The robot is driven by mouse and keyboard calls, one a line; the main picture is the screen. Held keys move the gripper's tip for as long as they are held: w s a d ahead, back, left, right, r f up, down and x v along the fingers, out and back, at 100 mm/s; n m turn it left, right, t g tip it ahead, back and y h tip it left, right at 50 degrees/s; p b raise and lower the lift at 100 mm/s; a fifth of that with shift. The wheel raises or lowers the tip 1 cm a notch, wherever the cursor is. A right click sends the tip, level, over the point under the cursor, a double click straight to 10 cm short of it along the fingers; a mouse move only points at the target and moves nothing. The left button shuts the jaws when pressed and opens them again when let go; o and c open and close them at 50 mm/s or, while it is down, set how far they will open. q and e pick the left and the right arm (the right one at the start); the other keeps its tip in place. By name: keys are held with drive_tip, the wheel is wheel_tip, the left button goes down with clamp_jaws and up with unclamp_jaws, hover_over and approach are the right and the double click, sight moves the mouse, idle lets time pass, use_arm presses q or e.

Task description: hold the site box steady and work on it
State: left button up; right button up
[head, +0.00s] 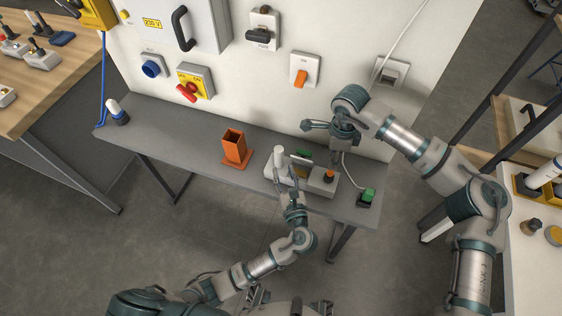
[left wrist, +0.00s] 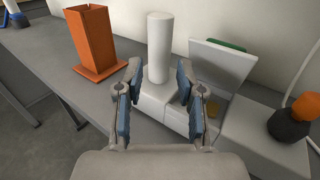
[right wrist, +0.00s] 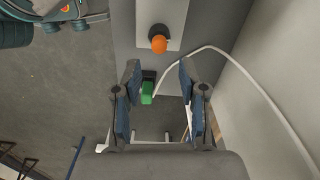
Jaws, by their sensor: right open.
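The site box (head: 318,187) is a light grey block on the dark grey bench, with a white upright cylinder (head: 279,157), a raised flap with a green edge and a dark knob with an orange top (head: 329,174). My left gripper (head: 292,183) is open at the box's near left side. In the left wrist view, its fingers stand apart in front of the cylinder (left wrist: 159,48); contact cannot be told. My right gripper (head: 322,141) is open and empty above the box. In the right wrist view, the orange-topped knob (right wrist: 158,44) shows beyond its fingers.
An orange open-topped holder (head: 234,147) stands left of the box. A green-topped block (head: 367,196) with a white cable is at the bench's right end. The panel behind carries switches and a red-handled yellow switch (head: 195,82). Bare bench (head: 180,132) lies at left.

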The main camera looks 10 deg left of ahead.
sight(330, 174)
use_arm(q)
drive_tip(key=shift+x, duration=2.35)
clamp_jaws()
use_arm(e)
drive_tip(key=shift+o, duration=1.8)
drive_tip(key=n, duration=0.3)
drive_tip(key=r+n, duration=0.1)
drive_tip(key=n, duration=0.3)
drive_tip(key=shift+r, duration=0.2)
drive_tip(key=n, duration=0.3)
drive_tip(key=r+n, duration=0.1)
drive_tip(key=n, duration=0.2)
drive_tip(key=shift+f, duration=0.2)
wheel_tip(330, 174, down, 12)
drive_tip(key=shift+r, duration=0.2)
